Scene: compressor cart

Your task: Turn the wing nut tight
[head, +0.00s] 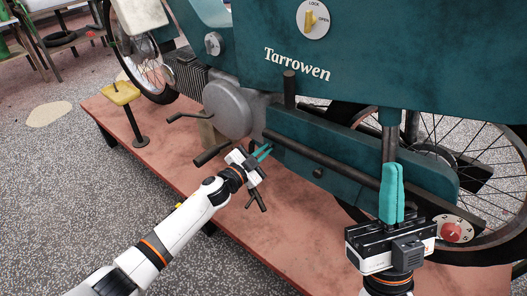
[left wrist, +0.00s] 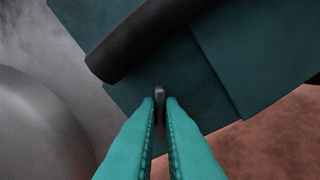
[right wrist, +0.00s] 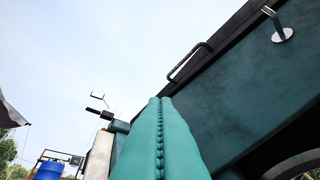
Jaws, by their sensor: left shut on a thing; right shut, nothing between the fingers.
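My left gripper (head: 266,150) reaches the side of the teal lower panel (head: 345,150) under the machine. In the left wrist view, its teal fingers (left wrist: 160,104) are shut on a dark, narrow piece seen edge-on, which appears to be the wing nut (left wrist: 160,92). It stands against the teal panel, just below a thick dark bar (left wrist: 140,45). How tight it sits cannot be seen. In the head view the fingers hide most of it. My right gripper (head: 391,170) is shut and empty, pointing up in front of the rear wheel; its closed fingers (right wrist: 160,105) also show in the right wrist view.
The teal machine marked Tarrowen carries a yellow LOCK/OPEN knob (head: 312,19) and a grey knob (head: 213,43). A red dial (head: 452,232) is right of my right gripper. Dark levers (head: 212,153) and a yellow-topped stand (head: 122,95) are at the left. The reddish platform (head: 165,165) lies below.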

